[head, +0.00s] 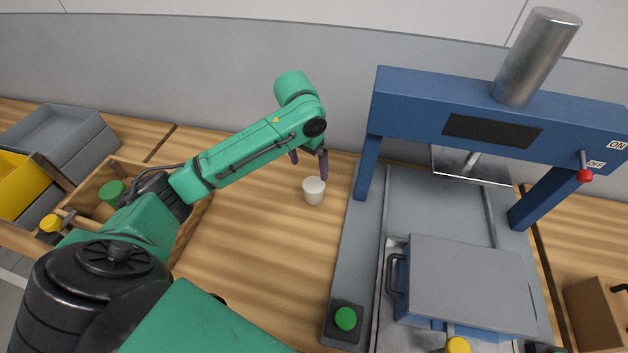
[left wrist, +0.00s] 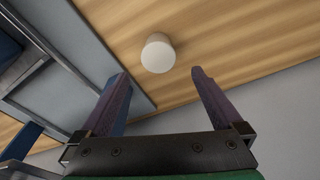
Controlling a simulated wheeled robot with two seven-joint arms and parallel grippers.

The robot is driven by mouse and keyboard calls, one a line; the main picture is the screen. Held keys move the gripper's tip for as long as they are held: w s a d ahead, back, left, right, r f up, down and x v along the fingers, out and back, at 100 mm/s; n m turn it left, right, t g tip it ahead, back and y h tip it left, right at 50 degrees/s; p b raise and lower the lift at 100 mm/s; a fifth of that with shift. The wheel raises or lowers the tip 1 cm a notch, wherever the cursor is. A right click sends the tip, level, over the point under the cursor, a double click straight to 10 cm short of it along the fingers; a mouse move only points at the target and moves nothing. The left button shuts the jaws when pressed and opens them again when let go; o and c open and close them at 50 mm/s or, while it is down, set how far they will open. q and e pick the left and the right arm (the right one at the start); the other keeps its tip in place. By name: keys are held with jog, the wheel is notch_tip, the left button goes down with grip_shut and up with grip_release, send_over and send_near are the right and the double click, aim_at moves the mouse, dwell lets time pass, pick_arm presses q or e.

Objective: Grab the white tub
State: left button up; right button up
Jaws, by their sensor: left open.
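The white tub (head: 314,191) is a small cup-like container standing upright on the wooden bench, left of the blue press. It also shows in the left wrist view (left wrist: 158,53), beyond the fingertips and about midway between them. My left gripper (head: 309,153) is open and empty. It hangs just above and behind the tub in the head view, with the fingers apart. In the left wrist view the two purple fingers (left wrist: 160,75) are spread and do not appear to touch the tub. My right gripper is not in view.
The blue press (head: 440,110) with its grey bed stands close right of the tub. A green button (head: 345,318) sits at its front left. A wooden box (head: 190,232) and grey bins (head: 60,140) are at the left. Bare bench lies in front of the tub.

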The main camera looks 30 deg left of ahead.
aim_at(313, 185)
pick_arm(q)
jog(key=f, duration=0.4)
jog(key=shift+s+d, duration=0.2)
jog(key=shift+d, duration=0.1)
jog(key=f, duration=0.2)
jog(key=w+f+p, duration=0.1)
jog(key=f, duration=0.1)
jog(key=w+f, duration=0.1)
jog(key=f, duration=0.2)
jog(key=shift+p, duration=0.3)
jog(key=shift+f, duration=0.1)
jog(key=shift+c, duration=0.6)
jog(key=c, duration=1)
jog(key=shift+c, duration=1.2)
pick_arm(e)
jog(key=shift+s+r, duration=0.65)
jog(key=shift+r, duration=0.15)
